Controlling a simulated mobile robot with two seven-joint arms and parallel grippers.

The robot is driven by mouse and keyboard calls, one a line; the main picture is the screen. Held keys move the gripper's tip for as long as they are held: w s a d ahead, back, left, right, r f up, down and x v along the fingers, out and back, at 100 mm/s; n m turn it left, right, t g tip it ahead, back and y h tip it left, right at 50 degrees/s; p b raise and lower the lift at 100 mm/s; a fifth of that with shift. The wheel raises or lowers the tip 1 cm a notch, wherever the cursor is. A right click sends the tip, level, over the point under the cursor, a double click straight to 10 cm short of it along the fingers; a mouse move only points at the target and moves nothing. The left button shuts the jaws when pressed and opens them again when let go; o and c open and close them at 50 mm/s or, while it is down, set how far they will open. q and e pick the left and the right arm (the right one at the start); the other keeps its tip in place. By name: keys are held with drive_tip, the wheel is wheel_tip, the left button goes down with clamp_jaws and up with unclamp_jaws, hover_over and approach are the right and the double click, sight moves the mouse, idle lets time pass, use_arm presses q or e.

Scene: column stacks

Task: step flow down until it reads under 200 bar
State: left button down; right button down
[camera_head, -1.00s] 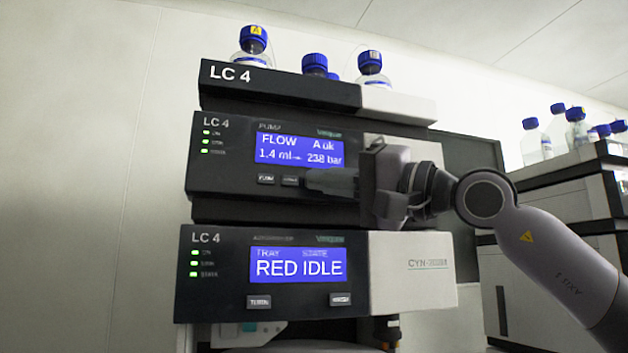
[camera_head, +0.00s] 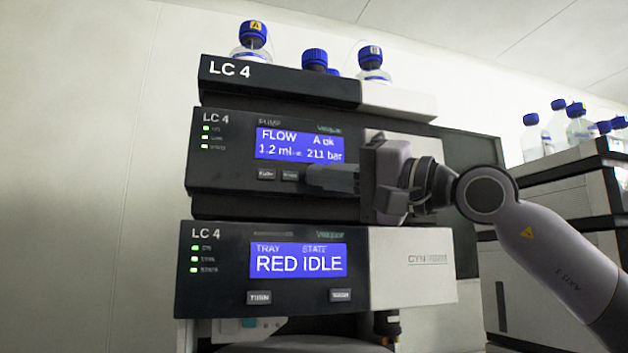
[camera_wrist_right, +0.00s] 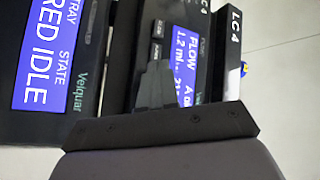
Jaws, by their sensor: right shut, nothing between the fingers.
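The pump module (camera_head: 222,176) of the LC 4 stack has a blue display (camera_head: 299,146) reading FLOW 1.2 ml and 211 bar, with "A ok". Below the display are two small buttons, a left one (camera_head: 266,174) and a right one (camera_head: 290,175). My right gripper (camera_head: 308,178) is shut and empty, its fingertips at the right button and partly covering it. I cannot tell whether they touch it. In the right wrist view the shut fingers (camera_wrist_right: 152,85) point at the pump's button row. My left gripper is not in view.
The autosampler module (camera_head: 215,290) below reads RED IDLE and has two buttons of its own. Blue-capped bottles (camera_head: 372,65) stand on top of the stack. Another instrument stack (camera_head: 570,195) with bottles stands at the right. The wall side at left is clear.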

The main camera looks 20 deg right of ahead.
drive_tip(key=shift+s, duration=0.5)
drive_tip(key=shift+b, duration=0.3)
drive_tip(key=s+b, duration=0.2)
drive_tip(key=s, duration=0.3)
drive_tip(key=shift+d+b, duration=0.1)
drive_tip(key=shift+b, duration=0.2)
idle(0.5)
